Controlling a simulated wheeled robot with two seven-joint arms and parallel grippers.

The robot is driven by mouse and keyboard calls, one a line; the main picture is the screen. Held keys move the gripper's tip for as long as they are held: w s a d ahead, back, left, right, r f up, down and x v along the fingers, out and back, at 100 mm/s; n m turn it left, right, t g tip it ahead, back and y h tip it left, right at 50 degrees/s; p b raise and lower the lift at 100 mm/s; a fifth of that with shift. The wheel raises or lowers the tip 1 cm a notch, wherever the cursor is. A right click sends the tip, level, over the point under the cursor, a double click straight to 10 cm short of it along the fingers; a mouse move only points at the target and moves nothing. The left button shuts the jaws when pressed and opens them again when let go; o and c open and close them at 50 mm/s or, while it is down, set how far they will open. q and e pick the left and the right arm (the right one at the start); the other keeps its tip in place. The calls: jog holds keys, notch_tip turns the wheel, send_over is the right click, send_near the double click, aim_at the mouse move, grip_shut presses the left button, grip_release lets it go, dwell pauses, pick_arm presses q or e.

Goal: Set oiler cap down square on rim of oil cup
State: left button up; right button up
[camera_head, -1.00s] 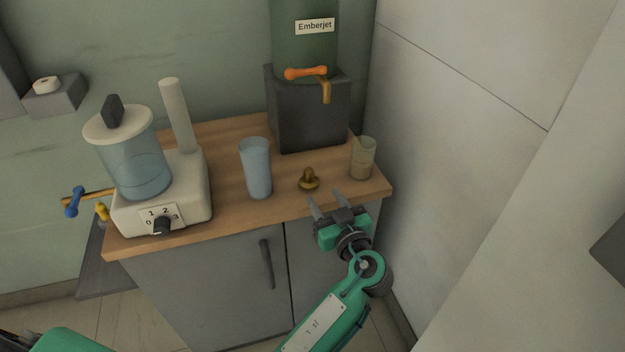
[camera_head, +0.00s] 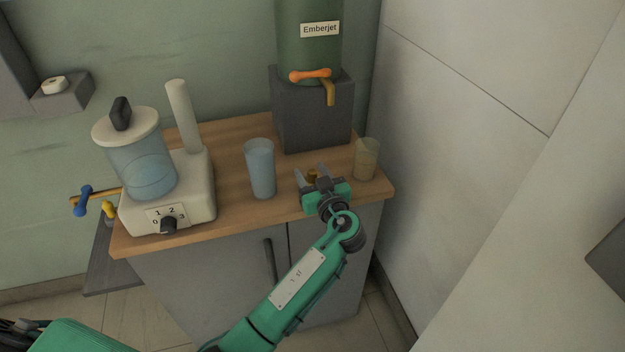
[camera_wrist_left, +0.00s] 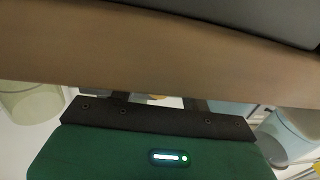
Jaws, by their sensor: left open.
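The oiler cap, a small brass knob-topped piece (camera_head: 313,175), sits on the wooden counter near its front edge. My left gripper (camera_head: 310,171) is open at the cap, with its fingers reaching either side of it; I cannot tell whether they touch it. The gripper's body hides the cap's lower part. In the left wrist view a sliver of yellowish brass (camera_wrist_left: 157,97) shows between the fingers. The likely oil cup, a clear cup with amber-tinted contents (camera_head: 366,162), stands upright and open to the right of the gripper.
A blue tumbler (camera_head: 260,168) stands just left of my gripper. A blender-like machine (camera_head: 165,190) fills the counter's left. A grey block (camera_head: 300,120) under a green tank (camera_head: 305,45) with an orange-handled tap stands behind. A pale wall (camera_head: 450,180) rises right of the counter.

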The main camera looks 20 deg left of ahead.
pick_arm(q)
grip_shut()
